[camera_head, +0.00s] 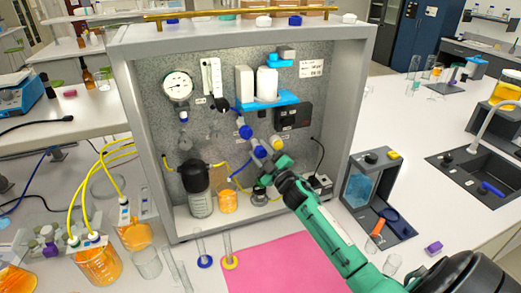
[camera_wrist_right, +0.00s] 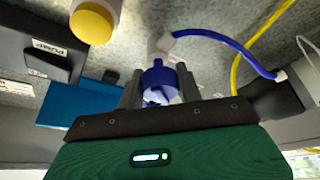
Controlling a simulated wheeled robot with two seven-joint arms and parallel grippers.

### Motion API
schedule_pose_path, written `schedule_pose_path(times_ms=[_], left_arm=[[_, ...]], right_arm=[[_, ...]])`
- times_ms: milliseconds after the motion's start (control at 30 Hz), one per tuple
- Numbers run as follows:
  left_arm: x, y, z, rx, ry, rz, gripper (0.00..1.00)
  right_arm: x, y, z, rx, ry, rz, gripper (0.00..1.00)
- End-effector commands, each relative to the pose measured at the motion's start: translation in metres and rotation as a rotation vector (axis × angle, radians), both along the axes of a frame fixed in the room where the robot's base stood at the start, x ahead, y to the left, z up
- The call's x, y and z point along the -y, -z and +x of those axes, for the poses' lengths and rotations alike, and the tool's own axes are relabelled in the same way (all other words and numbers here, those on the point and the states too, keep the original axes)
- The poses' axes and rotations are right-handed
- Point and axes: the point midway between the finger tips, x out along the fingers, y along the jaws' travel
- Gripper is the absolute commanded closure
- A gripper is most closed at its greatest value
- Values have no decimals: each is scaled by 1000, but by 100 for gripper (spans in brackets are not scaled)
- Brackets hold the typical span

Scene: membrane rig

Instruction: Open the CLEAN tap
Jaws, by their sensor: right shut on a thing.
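The rig's panel (camera_head: 215,135) carries several blue-handled taps on white fittings, one of them upper left (camera_head: 245,132) of my right gripper (camera_head: 266,161). In the right wrist view, a blue tap handle (camera_wrist_right: 158,78) on a white fitting stands between the two grey fingers of my right gripper (camera_wrist_right: 158,92), which is shut on it. A blue tube (camera_wrist_right: 225,43) runs from the white fitting. I cannot read a CLEAN label at this tap. My left gripper is not in view.
A yellow knob (camera_wrist_right: 92,20) and a black PUMP box (camera_wrist_right: 45,58) are close to the gripper. Below are a dark-capped bottle (camera_head: 200,203) and an orange beaker (camera_head: 228,201). A pink mat (camera_head: 285,265) lies in front. Yellow tubes (camera_head: 85,195) and orange beakers stand at left.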

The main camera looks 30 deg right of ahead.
Motion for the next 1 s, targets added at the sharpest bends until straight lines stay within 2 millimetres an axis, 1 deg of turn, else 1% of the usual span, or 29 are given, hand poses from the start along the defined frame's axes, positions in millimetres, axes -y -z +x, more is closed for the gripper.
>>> schedule_pose_path(times_ms=[33,300,500,733,1000], left_arm=[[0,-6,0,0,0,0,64],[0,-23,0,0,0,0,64],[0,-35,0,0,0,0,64],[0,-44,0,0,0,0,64],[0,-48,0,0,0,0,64]], right_arm=[[1,-2,0,-14,-1,-48,87],[0,-3,0,-72,-1,-289,87],[0,-2,0,-106,-1,-438,87],[0,-1,0,-134,0,-553,87],[0,1,0,-149,0,-613,87]])
